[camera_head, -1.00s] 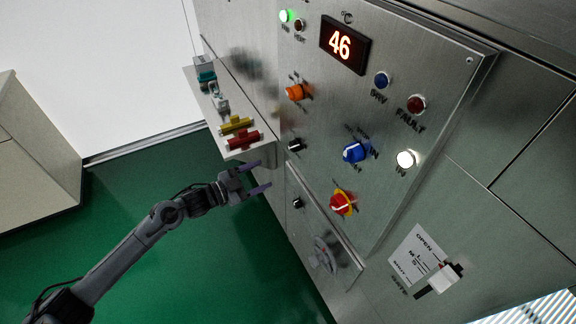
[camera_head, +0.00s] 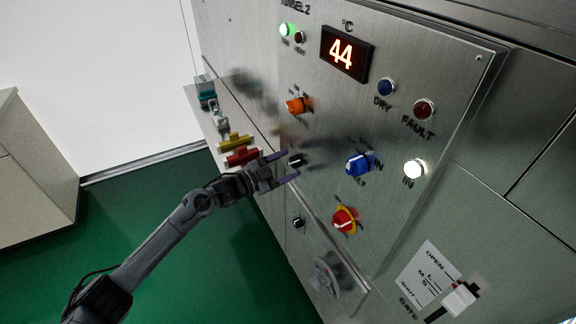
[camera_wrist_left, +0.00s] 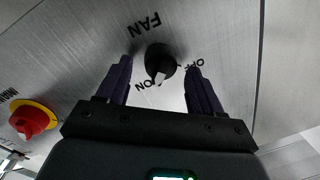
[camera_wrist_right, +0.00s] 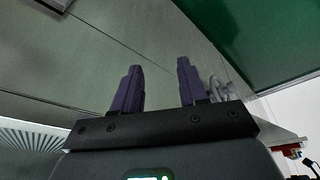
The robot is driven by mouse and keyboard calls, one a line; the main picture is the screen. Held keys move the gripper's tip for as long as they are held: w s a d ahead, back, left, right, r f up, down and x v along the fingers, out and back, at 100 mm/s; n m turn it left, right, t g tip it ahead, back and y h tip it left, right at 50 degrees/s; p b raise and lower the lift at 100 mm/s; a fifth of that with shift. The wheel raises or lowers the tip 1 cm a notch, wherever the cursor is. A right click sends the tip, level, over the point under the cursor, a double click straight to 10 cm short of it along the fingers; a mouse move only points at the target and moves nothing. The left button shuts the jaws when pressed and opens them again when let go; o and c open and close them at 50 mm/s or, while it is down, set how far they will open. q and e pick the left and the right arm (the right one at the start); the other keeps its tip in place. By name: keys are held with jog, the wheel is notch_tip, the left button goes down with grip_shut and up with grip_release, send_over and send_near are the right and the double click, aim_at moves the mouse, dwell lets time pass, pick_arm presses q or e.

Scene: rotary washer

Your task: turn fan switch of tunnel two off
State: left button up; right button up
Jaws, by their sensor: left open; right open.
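The fan switch is a black round knob (camera_head: 296,160) on the steel panel headed TUNNEL 2 (camera_head: 296,8). In the left wrist view the fan switch (camera_wrist_left: 160,57) sits under the word FAN, its pale pointer toward ON; OFF is printed to the right. My left gripper (camera_head: 290,166) is open, its fingertips on either side of the knob near the panel; whether they touch it I cannot tell. My right gripper (camera_wrist_right: 159,68) is open and empty, pointing at plain grey metal, and is out of the head view.
An orange knob (camera_head: 297,105), a blue knob (camera_head: 359,163) and a red-and-yellow switch (camera_head: 344,220) surround the fan switch. Another black knob (camera_head: 299,222) is lower. A shelf with red (camera_head: 241,157) and yellow (camera_head: 236,142) fittings lies left of the panel.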

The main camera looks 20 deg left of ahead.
pick_arm(q)
jog(key=shift+w+d, duration=0.35)
jog(key=shift+w, duration=0.1)
jog(key=shift+c, duration=0.4)
jog(key=c, duration=1)
